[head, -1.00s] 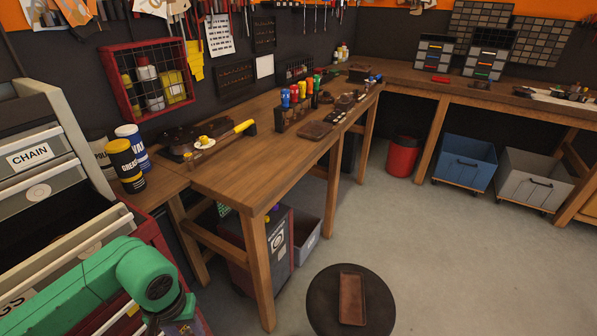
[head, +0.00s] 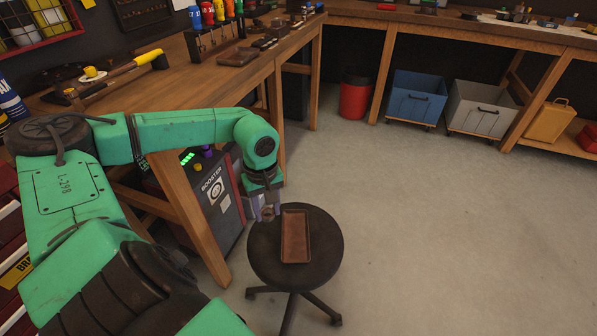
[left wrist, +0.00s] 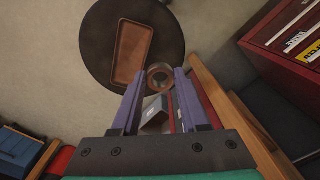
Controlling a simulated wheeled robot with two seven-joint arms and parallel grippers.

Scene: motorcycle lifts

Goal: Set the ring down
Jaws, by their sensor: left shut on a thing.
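My left gripper (head: 264,212) reaches down at the left edge of a round dark stool (head: 325,249). It is shut on a small brownish metal ring, which shows between the fingertips in the left wrist view (left wrist: 160,70). A shallow brown rectangular tray (head: 295,237) lies on the stool seat, to the right of the gripper. In the left wrist view the tray (left wrist: 131,52) looks empty, and the ring overlaps the edge of the stool seat beside it. The height of the ring over the seat is hard to tell. My right gripper is out of view.
A wooden workbench (head: 180,95) with tools stands at the left, its leg close to my left arm. A grey booster box (head: 215,205) stands under it. A red bin (head: 355,97) and blue (head: 417,94) and grey (head: 482,107) crates are at the back. The floor at right is clear.

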